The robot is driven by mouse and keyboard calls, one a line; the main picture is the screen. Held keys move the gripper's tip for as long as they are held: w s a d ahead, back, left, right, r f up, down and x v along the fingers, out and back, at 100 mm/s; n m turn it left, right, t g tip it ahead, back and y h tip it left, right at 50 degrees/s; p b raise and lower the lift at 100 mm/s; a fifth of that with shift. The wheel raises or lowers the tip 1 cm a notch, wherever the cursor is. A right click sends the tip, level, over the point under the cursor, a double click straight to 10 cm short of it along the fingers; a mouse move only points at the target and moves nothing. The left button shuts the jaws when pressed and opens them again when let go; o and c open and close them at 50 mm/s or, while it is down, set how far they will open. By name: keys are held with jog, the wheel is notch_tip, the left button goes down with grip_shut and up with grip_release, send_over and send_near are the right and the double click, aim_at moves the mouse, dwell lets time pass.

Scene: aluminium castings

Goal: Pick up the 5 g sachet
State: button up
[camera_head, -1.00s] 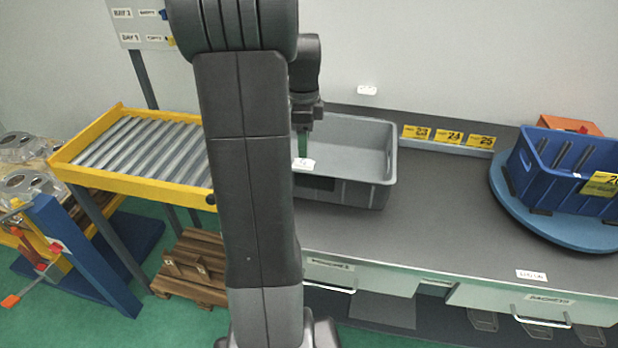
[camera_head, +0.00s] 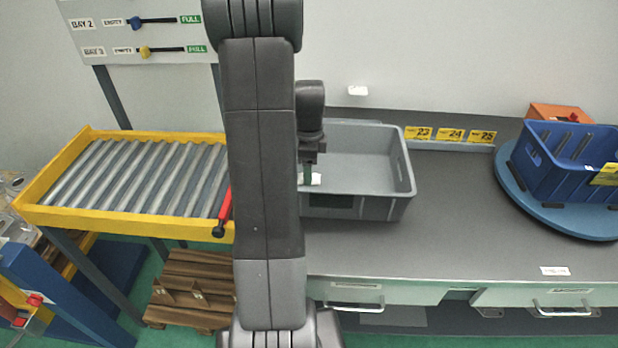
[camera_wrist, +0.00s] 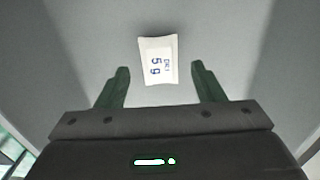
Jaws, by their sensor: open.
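The 5 g sachet (camera_wrist: 158,60) is a small white packet with blue print. In the wrist view it lies on the grey floor of a bin, just ahead of and between my fingertips, with no contact visible. My gripper (camera_wrist: 160,82) has two green fingers, spread apart and empty. In the head view my gripper (camera_head: 306,172) points down inside the grey bin (camera_head: 375,207), near its left part. The sachet shows there as a white patch (camera_head: 314,179) beside the fingers. My arm hides the bin's left end.
The bin stands on a dark bench (camera_head: 450,225) with clear top to its right. A blue crate (camera_head: 570,180) sits on a blue turntable (camera_head: 530,205). A yellow-framed roller conveyor (camera_head: 110,215) stands left. Bin walls surround my gripper.

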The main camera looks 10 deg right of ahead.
jog(key=shift+f, duration=1.15)
jog(key=c, duration=1.1)
jog(key=shift+o, duration=0.2)
